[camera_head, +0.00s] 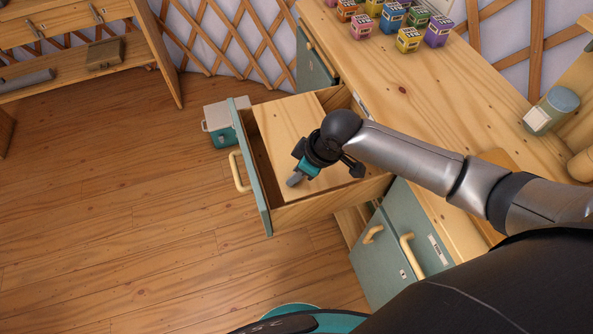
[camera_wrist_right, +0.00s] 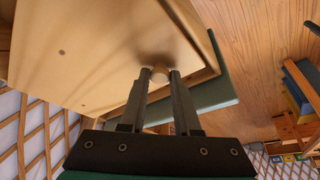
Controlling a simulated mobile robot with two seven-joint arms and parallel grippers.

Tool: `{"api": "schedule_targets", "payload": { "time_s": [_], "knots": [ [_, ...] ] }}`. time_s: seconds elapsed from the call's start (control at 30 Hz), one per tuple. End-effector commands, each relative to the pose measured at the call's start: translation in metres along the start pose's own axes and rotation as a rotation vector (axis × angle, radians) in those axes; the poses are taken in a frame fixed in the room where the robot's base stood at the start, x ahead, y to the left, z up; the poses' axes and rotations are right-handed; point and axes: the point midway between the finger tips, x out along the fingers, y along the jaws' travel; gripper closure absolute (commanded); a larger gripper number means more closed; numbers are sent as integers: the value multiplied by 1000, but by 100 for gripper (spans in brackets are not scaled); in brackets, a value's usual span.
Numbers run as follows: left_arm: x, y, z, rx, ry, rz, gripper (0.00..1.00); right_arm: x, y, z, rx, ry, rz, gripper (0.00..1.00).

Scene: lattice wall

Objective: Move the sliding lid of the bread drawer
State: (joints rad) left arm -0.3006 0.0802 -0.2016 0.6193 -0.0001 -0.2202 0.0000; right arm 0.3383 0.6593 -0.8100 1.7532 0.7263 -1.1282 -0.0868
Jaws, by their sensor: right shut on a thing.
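The bread drawer (camera_head: 251,172) is pulled out of the wooden counter, with a grey-green front and a pale handle. Its sliding lid (camera_head: 284,116) is a flat light-wood board inside the drawer, and it also fills much of the right wrist view (camera_wrist_right: 95,45). A narrow open strip shows between the lid and the drawer front. My right gripper (camera_head: 296,179) is over the lid, pointing down. In the right wrist view its two fingers are closed on the lid's small round knob (camera_wrist_right: 160,74). My forearm and gripper hide part of the lid. My left gripper is not in view.
A grey-green box with a pale top (camera_head: 222,122) stands beyond the drawer. Closed cabinet doors (camera_head: 385,262) are below. The floor left of the drawer is clear.

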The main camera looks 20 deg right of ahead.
Motion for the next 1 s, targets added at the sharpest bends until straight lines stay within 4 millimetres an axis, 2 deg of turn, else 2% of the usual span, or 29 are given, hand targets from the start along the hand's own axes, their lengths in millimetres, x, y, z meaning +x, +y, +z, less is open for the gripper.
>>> {"api": "schedule_targets", "payload": {
  "time_s": [0.27,0.57,0.9,0.93,1.0],
  "knots": [
    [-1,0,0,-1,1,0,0,0,0,0,0,0,0,100],
    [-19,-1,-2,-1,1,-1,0,6,-22,-21,1,1,-3,100],
    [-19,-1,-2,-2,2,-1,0,9,-26,-23,0,5,-5,100],
    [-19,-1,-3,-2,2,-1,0,10,-26,-23,0,5,-6,67],
    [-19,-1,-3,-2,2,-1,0,10,-26,-23,0,5,-6,59]
  ]
}}
